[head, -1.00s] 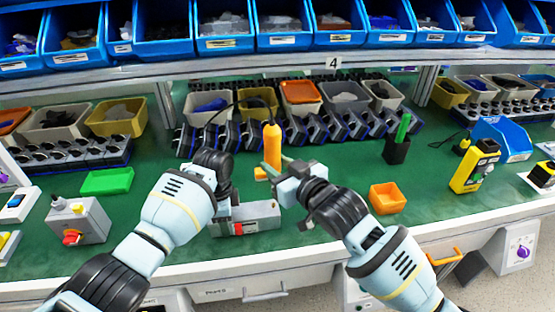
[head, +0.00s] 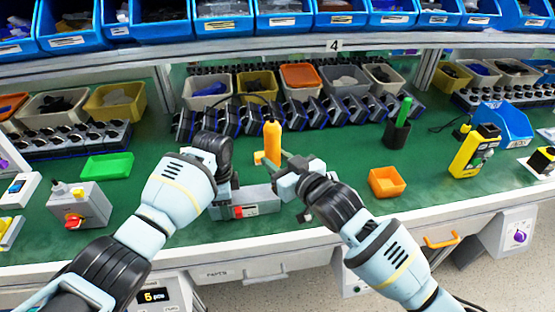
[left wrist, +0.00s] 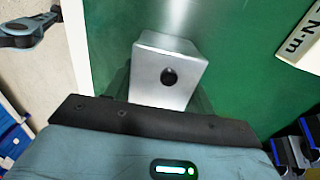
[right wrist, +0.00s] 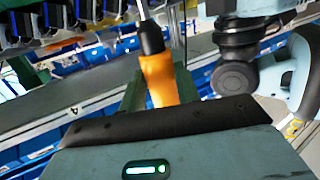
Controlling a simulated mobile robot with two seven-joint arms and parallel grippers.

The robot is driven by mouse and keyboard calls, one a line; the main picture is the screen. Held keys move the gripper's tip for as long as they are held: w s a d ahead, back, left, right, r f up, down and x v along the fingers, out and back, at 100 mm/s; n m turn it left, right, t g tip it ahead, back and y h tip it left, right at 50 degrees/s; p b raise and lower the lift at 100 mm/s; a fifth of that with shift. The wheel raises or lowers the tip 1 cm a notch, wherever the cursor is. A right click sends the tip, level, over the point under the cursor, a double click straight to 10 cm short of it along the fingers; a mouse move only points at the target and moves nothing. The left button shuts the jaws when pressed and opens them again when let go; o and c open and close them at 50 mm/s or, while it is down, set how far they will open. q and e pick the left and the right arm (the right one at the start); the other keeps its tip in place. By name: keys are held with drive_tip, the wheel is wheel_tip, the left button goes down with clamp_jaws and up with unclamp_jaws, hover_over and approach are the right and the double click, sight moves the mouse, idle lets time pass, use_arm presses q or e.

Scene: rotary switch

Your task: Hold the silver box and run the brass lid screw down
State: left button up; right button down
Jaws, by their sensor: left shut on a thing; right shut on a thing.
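The silver box (head: 258,194) lies on the green bench near its front edge, with a small red patch on its front. My left gripper (head: 227,188) is shut on its left part. In the left wrist view the box (left wrist: 168,75) sits between the fingers, a dark round spot on the face toward the camera. My right gripper (head: 278,166) is shut on an orange-handled tool (head: 272,143), which stands roughly upright above and behind the box. The right wrist view shows its orange handle (right wrist: 160,80), black collar and thin shaft. I cannot make out the brass lid screw.
A grey switch box (head: 80,207) with a red knob and a green tray (head: 107,166) are at left. Racks line the back.

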drive_tip(key=c, duration=1.5)
unclamp_jaws()
drive_tip(key=shift+r, duration=0.15)
clamp_jaws()
drive_tip(key=shift+f, duration=1.2)
idle(0.8)
drive_tip(key=shift+r, duration=2.4)
